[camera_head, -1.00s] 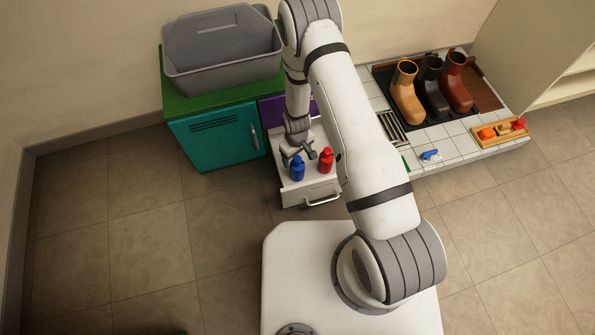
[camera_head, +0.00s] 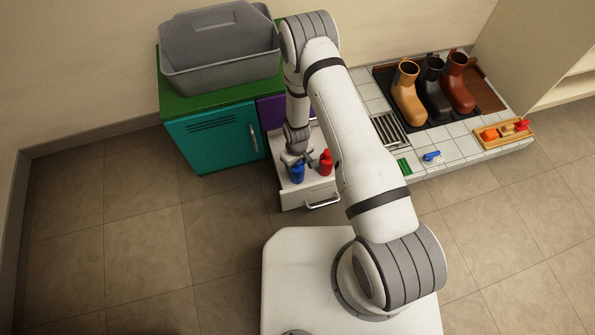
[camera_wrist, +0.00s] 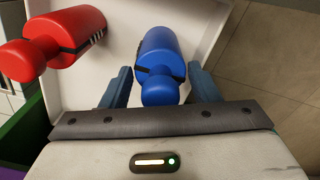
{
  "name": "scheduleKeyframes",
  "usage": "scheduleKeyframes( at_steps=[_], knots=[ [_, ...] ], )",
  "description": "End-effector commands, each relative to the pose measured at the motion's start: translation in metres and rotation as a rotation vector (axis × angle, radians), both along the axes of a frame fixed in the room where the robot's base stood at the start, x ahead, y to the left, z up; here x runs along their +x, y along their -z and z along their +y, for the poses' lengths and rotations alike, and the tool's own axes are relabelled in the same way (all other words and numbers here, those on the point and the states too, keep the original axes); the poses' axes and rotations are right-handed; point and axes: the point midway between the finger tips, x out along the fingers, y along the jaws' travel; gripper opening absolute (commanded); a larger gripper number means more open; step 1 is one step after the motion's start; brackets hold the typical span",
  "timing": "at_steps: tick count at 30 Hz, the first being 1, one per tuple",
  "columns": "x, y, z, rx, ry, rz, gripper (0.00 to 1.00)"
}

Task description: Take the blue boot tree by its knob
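The blue boot tree (camera_head: 297,173) stands upright in the open white drawer, beside a red one. In the wrist view the blue boot tree (camera_wrist: 160,55) has its round knob nearest the camera, between my gripper's two fingers. My gripper (camera_head: 295,158) is right above it in the head view. In the wrist view my gripper (camera_wrist: 160,85) is open, with a gap visible on both sides of the knob. The head view does not show the fingertips clearly.
The red boot tree (camera_wrist: 65,40) stands close to the left of my gripper. The drawer (camera_head: 312,192) has walls around both. A green-topped cabinet (camera_head: 190,102) carries a grey tub (camera_head: 225,60). Three boots (camera_head: 433,85) stand on a dark tray at the right.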

Motion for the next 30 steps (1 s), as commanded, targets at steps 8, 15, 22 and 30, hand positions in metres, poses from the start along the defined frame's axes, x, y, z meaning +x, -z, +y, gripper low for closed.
scheduleKeyframes(
  at_steps=[8,15,22,30],
  knots=[
    [0.000,0.000,0.000,0.000,-0.001,0.000,0.32],
    [0.000,0.000,0.001,0.000,-0.001,0.000,0.13],
    [0.000,0.000,0.001,0.001,-0.001,-0.001,0.09],
    [0.001,-0.036,0.001,0.001,-0.001,-0.003,0.09]
  ],
)
